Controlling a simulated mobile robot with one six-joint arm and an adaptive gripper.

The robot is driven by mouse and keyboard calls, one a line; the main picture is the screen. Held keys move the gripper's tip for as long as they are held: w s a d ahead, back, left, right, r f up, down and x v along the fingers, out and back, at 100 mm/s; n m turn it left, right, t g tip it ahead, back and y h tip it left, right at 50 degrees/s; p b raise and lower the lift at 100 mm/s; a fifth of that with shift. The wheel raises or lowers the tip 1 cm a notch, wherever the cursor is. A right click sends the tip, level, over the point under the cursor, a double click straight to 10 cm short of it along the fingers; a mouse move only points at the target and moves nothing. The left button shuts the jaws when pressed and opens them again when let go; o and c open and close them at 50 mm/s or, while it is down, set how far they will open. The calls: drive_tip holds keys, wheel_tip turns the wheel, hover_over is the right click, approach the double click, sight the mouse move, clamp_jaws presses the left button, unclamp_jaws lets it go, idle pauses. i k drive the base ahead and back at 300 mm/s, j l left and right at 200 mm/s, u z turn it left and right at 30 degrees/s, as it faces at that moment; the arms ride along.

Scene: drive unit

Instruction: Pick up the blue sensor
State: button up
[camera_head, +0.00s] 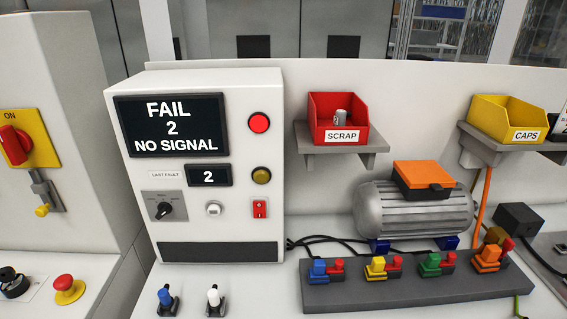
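Several blue pieces show, and I cannot tell for sure which is the sensor. A small upright blue piece with a dark body (166,299) stands at the front left of the bench, left of a similar white piece (214,299). Another blue piece (318,268) sits at the left end of the dark grey rail (350,296), beside a red one. Further along the rail are yellow (377,265), green (431,264) and orange (489,254) pieces, each with a red one nearby. My gripper is not in view.
The control box (220,95) reads "FAIL 2 NO SIGNAL" with a lit red lamp (259,122). A grey motor (415,212) stands behind the rail. The red SCRAP bin (355,108) holds a small grey part. A yellow CAPS bin (487,118) is at right. Black cables lie behind the rail.

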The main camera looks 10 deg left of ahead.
sight(167, 302)
drive_tip(key=u, duration=1.85)
